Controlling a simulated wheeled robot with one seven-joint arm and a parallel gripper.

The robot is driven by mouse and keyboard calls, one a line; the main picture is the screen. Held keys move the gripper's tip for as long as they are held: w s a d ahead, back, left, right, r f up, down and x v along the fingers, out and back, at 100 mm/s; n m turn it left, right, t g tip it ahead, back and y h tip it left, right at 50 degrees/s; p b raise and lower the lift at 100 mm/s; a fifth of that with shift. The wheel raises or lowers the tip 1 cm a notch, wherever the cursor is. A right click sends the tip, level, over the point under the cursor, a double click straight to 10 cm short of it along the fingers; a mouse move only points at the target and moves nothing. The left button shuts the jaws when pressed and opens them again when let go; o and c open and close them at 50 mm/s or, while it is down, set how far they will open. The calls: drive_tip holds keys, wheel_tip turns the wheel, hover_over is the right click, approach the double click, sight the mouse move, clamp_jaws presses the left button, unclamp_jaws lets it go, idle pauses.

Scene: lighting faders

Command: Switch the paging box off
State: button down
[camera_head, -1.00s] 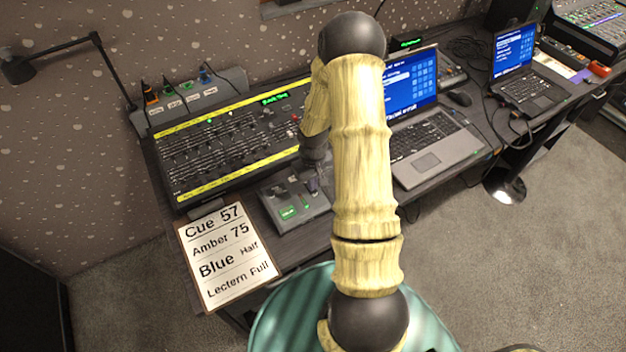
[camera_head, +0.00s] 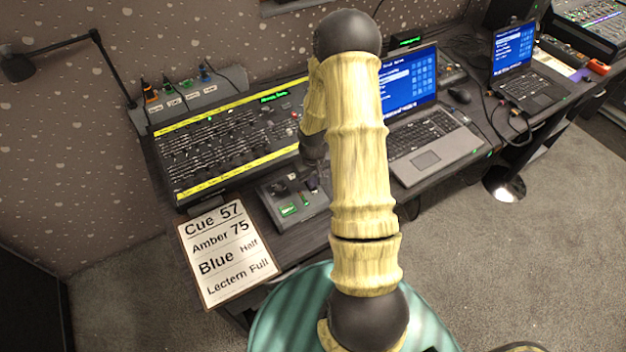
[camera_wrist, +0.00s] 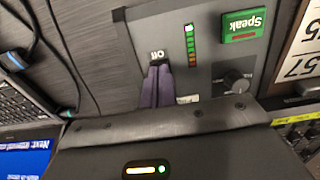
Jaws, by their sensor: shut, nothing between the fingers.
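The paging box (camera_head: 283,223) is a grey box on the front of the desk, left of the near laptop. In the wrist view its face (camera_wrist: 208,80) shows upside down, with a green Speak button (camera_wrist: 243,24), a lit level meter (camera_wrist: 190,46), a black knob (camera_wrist: 236,82) and a small label (camera_wrist: 158,55) that seems to read On. My gripper (camera_wrist: 158,70) is shut and empty, its dark purple fingertips right at that label. The fingers cover the panel there, so I cannot see the switch or its position, nor tell whether they touch it.
A fader console (camera_head: 225,140) stands behind the box, and the near laptop (camera_head: 432,150) is to its right. A cue card (camera_head: 226,252) lies at the front left. Cables (camera_wrist: 62,60) run over the bare desk beside the box.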

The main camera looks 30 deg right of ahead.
drive_tip(key=shift+s+f, duration=0.55)
drive_tip(key=shift+f, duration=0.05)
idle(0.3)
drive_tip(key=shift+w+r+p, duration=0.25)
drive_tip(key=shift+w+p, duration=0.05)
drive_tip(key=shift+w, duration=0.45)
drive_tip(key=shift+w, duration=0.1)
drive_tip(key=shift+w+r+p, duration=0.35)
drive_tip(key=shift+r+p, duration=0.4)
drive_tip(key=r+p, duration=0.1)
drive_tip(key=r, duration=0.1)
drive_tip(key=s+r+p, duration=0.1)
drive_tip(key=r+p, duration=0.1)
drive_tip(key=shift+s+d, duration=0.1)
drive_tip(key=shift+r+b, duration=0.3)
drive_tip(key=shift+b, duration=0.2)
wheel_tip(320, 180, up, 9)
drive_tip(key=shift+f+b, duration=0.15)
drive_tip(key=shift+b, duration=0.2)
